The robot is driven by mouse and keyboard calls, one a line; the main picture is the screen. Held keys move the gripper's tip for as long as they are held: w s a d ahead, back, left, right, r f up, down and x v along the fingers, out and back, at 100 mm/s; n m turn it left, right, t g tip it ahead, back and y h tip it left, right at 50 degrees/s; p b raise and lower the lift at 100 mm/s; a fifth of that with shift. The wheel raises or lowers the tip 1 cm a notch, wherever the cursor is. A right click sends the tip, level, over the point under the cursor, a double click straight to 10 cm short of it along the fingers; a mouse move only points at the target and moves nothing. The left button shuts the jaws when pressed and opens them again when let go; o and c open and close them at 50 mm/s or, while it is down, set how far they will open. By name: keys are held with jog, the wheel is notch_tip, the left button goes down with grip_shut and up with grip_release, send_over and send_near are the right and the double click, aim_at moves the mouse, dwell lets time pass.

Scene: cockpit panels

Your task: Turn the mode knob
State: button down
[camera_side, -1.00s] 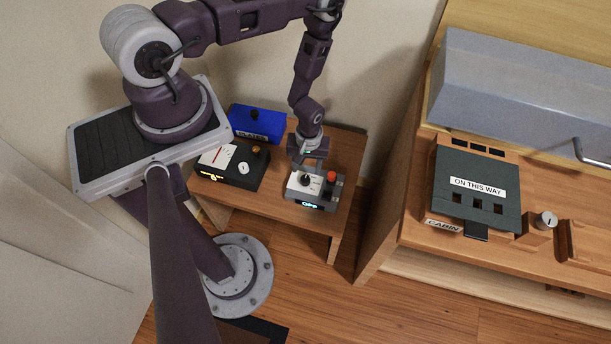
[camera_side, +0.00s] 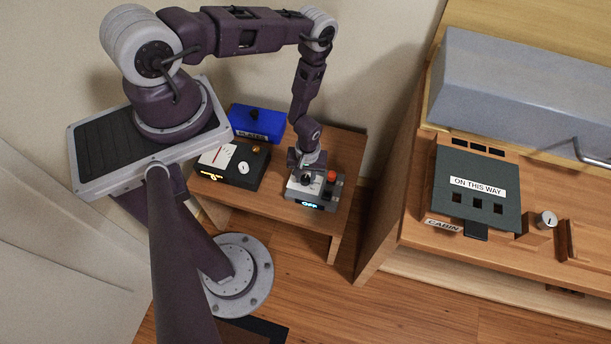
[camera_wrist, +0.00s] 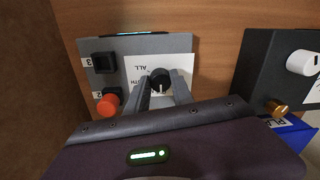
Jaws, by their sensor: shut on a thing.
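The grey panel (camera_side: 303,196) stands on the small wooden table, with a lit display reading "OFF" on its front edge in the side view. Its black knob (camera_wrist: 160,80) with a pale pointer line rises from a white label in the wrist view. My gripper (camera_wrist: 162,86) is down over this panel, with its two fingers on either side of the knob, shut on it. In the side view my gripper (camera_side: 306,172) hides part of the panel's top. I cannot tell from the label whether this knob is the mode knob.
The grey panel also bears a red button (camera_wrist: 109,104) and a black switch (camera_wrist: 104,62). A black box (camera_side: 232,172) with a white knob and a brass knob stands beside it. A blue box (camera_side: 257,124) is behind. A dark green panel (camera_side: 476,188) lies on the right-hand counter.

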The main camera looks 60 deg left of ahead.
jog(key=m, duration=0.3)
jog(key=shift+m, duration=2.3)
jog(key=c, duration=1.1)
grip_release()
